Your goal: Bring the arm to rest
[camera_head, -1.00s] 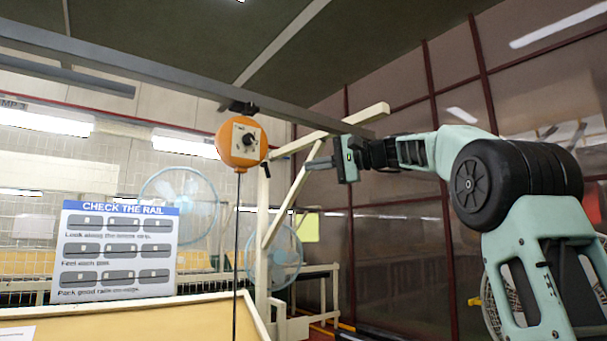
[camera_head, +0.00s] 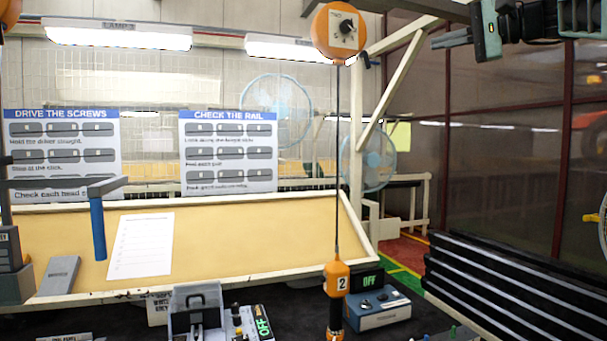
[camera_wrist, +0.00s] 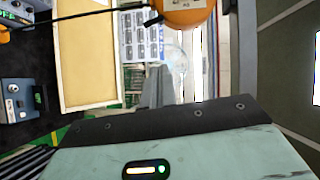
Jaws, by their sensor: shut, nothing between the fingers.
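My arm comes in at the upper right of the head view, raised well above the bench. My gripper (camera_head: 440,42) points left, with its fingers together and nothing seen between them. It is to the right of the orange balancer (camera_head: 334,30) and beside the slanted cream brace, apart from the balancer in the picture. In the wrist view the grey fingers of my gripper (camera_wrist: 160,84) show closed beyond the pale green housing. The balancer (camera_wrist: 186,8) is at the top edge there. Most of my arm is outside the head view.
An orange driver (camera_head: 337,280) hangs on a cable from the balancer, over the dark bench. A grey-blue box (camera_head: 377,308) and a clip fixture (camera_head: 197,312) are near it. A cream sloped board (camera_head: 220,240) stands behind. Black rails (camera_head: 500,285) are stacked at right.

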